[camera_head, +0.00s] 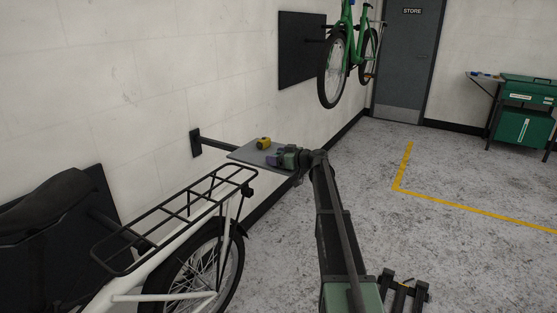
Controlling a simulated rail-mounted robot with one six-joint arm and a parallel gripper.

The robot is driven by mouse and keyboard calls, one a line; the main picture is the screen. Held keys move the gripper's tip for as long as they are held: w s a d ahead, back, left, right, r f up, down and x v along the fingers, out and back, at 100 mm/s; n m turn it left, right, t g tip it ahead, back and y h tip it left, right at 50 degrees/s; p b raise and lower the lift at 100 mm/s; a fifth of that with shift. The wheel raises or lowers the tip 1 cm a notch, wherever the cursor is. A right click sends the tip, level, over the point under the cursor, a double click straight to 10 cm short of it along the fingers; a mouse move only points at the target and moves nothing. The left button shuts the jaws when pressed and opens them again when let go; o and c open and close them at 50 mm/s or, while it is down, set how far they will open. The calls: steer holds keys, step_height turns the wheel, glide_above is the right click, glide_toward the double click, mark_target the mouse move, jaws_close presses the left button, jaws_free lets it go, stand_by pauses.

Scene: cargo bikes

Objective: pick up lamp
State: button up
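A small grey shelf (243,155) stands out from the wall by a dark bracket. A small yellow and black object (263,143) sits on it toward the back. A small purplish-dark shape (272,160) shows at the shelf's right part, right at my gripper's end. I cannot tell which of these, if either, is the lamp. My gripper (277,158) is at the shelf's right side, pointing left, just in front of the yellow object and apart from it in the picture. Its fingers are too small and dark to tell whether they are open, shut or touching anything.
A white cargo bike with a black rear rack (178,215) stands close below the shelf at left. A green bike (350,55) hangs on the wall behind. A green tool cabinet (524,127) stands at far right. The floor right of my arm is mostly clear.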

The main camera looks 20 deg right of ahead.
steer(key=c, duration=0.6)
steer(key=shift+c, duration=0.2)
steer(key=shift+r+p, duration=0.5)
steer(key=shift+p, duration=0.05)
steer(key=shift+r+p, duration=0.55)
steer(key=shift+r, duration=0.05)
steer(key=f+v, duration=0.3)
steer(key=v, duration=1.4)
steer(key=shift+s+d+f+b, duration=0.25)
steer(key=shift+s+d+b, duration=0.05)
steer(key=shift+s, duration=0.2)
